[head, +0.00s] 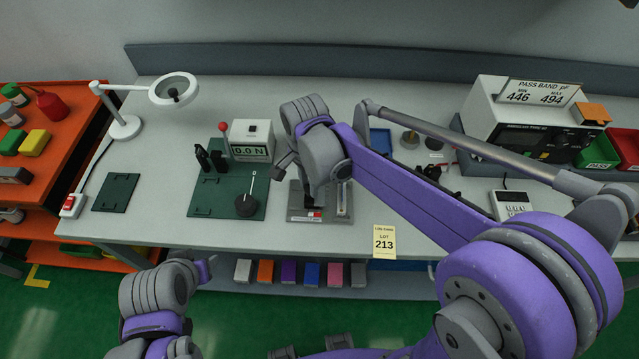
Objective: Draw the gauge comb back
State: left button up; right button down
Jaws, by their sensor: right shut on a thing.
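A grey fixture (305,215) with a small red and white mark and a pale upright slide stands near the bench's front edge. My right gripper (287,163) reaches down over this fixture, its wrist covering the fixture's upper part. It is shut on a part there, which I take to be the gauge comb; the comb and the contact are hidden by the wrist. My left gripper (208,268) is in front of the bench edge, low and apart from the fixture; its jaw opening cannot be made out.
Left of the fixture, a dark green plate (203,200) carries a black knob (246,205); a force display (251,140) reads 0.0 N. A lamp (128,125) stands farther left. A pass band meter (525,115) is at the back right.

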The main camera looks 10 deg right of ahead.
aim_at(308, 188)
jog(key=shift+a, duration=0.1)
jog(key=c, duration=0.6)
grip_release()
jog(key=shift+w+a, duration=0.1)
jog(key=shift+a, duration=0.05)
notch_tip(308, 188, up, 11)
jog(key=shift+f+p, duration=0.1)
jog(key=shift+p, duration=0.2)
jog(key=s+d+f+n+t, duration=0.2)
jog(key=s+d+f+n, duration=0.1)
jog(key=s+n, duration=0.1)
jog(key=s+d+f+n+t, duration=0.2)
jog(key=s+d+f+n, duration=0.1)
jog(key=s+d+n, duration=0.1)
jog(key=s+d+f+n+t, duration=0.1)
jog(key=s+d+f+n, duration=0.2)
jog(key=s+n, duration=0.1)
jog(key=shift+s+d+f+t, duration=0.15)
jog(key=shift+s+t, duration=0.25)
jog(key=shift+s, duration=0.45)
